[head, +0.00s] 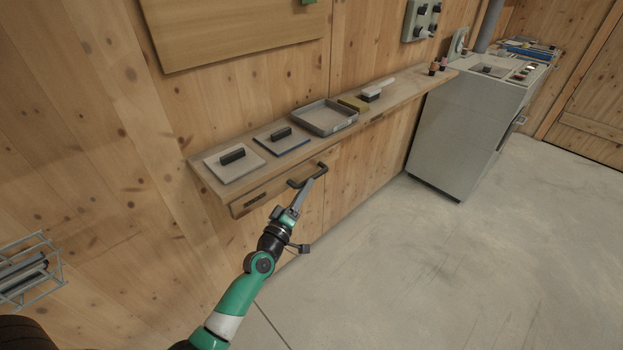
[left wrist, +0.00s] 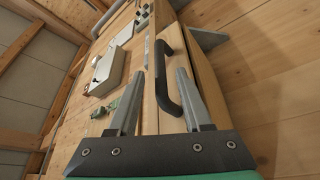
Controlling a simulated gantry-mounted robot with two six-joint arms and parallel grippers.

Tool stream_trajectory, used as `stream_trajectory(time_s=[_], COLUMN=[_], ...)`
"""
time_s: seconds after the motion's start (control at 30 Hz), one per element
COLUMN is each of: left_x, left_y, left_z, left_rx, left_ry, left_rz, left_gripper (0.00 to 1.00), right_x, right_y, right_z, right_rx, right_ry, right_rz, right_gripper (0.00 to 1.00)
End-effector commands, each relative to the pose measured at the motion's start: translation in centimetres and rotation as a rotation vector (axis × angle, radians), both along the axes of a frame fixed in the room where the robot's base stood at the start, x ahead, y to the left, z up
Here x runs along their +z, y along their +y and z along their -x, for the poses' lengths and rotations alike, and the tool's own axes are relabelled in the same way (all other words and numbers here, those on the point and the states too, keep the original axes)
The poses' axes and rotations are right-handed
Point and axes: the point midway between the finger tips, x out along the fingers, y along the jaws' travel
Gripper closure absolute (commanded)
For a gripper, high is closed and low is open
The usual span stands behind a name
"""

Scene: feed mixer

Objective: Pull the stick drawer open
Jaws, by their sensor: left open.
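The drawer (head: 270,193) is a wooden box front under the left part of the wall shelf, with a black bar handle (head: 308,176). It looks closed or nearly so; I cannot tell exactly. My left gripper (head: 307,192) is at the handle, its fingers pointing at it. In the left wrist view, the left gripper (left wrist: 158,95) is open, and the curved black handle (left wrist: 172,70) lies between its two fingers, nearer the right one. No grip on the handle shows. My right gripper is not in view.
A grey machine cabinet (head: 460,135) stands right. A wire rack (head: 30,268) is at lower left. The floor (head: 430,260) before the drawer is clear.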

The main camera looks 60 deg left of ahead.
Motion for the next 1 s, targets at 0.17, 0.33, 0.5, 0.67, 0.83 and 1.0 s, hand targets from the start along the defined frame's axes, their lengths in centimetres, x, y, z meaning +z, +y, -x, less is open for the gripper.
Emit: stream_trajectory(time_s=[0.17,0.33,0.5,0.67,0.83,1.0], left_x=[0.5,0.9,0.9,0.9,0.9,0.9], left_y=[1.9,2.6,2.6,2.6,2.6,2.6], left_z=[-2.6,-3.6,-3.6,-3.6,-3.6,-3.6], left_rx=[0.001,0.0,0.0,0.0,0.0,0.0], left_ry=[-0.001,0.0,0.0,0.0,0.0,0.0], left_rz=[-0.002,0.0,0.0,0.0,0.0,0.0], left_gripper=[0.5,0.5,0.5,0.68,0.99,1.0], right_x=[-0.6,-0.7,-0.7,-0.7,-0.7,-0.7], right_y=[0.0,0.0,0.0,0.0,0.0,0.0], right_z=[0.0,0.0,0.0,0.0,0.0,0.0], right_rx=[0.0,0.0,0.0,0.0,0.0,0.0], right_ry=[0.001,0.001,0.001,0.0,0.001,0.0], right_rz=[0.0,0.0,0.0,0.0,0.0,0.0], right_gripper=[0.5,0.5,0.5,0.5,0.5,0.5])
